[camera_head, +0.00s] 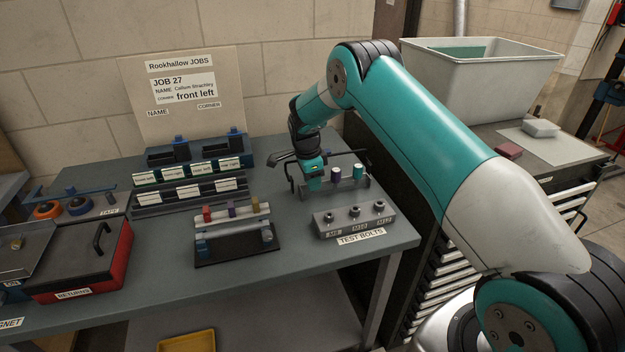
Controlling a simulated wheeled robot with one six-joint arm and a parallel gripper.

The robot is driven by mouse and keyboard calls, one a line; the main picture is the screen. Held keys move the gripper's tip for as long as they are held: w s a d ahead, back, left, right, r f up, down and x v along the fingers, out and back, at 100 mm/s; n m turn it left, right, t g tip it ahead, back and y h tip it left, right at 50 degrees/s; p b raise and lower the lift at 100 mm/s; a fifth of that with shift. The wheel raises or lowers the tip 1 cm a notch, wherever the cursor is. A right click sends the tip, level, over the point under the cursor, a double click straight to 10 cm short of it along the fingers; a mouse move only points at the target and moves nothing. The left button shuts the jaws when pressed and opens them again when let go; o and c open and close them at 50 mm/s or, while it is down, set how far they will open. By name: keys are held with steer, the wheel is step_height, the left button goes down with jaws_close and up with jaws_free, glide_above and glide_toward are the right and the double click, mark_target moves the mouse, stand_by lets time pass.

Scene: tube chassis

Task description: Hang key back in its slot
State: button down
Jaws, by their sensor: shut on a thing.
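My gripper (313,181) points down at the left part of a small grey rack (347,190) on the bench. It is shut on a key, but the fingers and wrist hide most of it, so I cannot tell whether the key touches the rack. A purple-handled key (337,175) and a key with a teal and white handle (358,172) stand upright in the rack, right of my gripper. Dark thin bars show on both sides of the gripper; I cannot tell what they belong to.
The test bolts block (354,217) stands just in front of the rack. A stand with coloured pieces (232,222) and labelled racks (190,185) are to the left. The red returns box (80,270) is at far left.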

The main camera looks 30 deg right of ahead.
steer(key=c, duration=0.8)
jaws_free()
steer(key=shift+f, duration=0.1)
steer(key=r+b, duration=0.1)
steer(key=r, duration=0.4)
steer(key=a+r+b, duration=0.1)
steer(key=r, duration=0.5)
steer(key=a+r+b, duration=0.1)
steer(key=r, duration=0.5)
steer(key=shift+w+r, duration=0.15)
steer(key=shift+w, duration=0.05)
